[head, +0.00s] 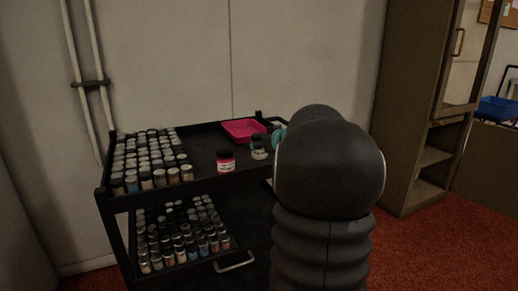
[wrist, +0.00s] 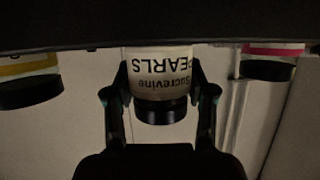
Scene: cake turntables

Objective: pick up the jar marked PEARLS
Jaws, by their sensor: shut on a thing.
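The jar marked PEARLS (wrist: 160,63) is between the two fingers of my gripper (wrist: 160,103) in the wrist view, which is upside down. It has a pale label with dark lettering and a black lid. My gripper is shut on it from both sides. The jar's base meets the dark band along the picture's top, and I cannot tell whether it is lifted. In the head view my arm hides most of the gripper. A pale-labelled jar (head: 259,154) shows just left of my arm there; I cannot tell if it is this one.
A pink-labelled jar (head: 226,162) stands on the black cart (head: 200,142); it also shows in the wrist view (wrist: 270,63). A yellow-labelled jar (wrist: 28,80) is on the other side. A pink tray (head: 243,131) lies behind. Many small jars (head: 150,160) fill the cart's left side.

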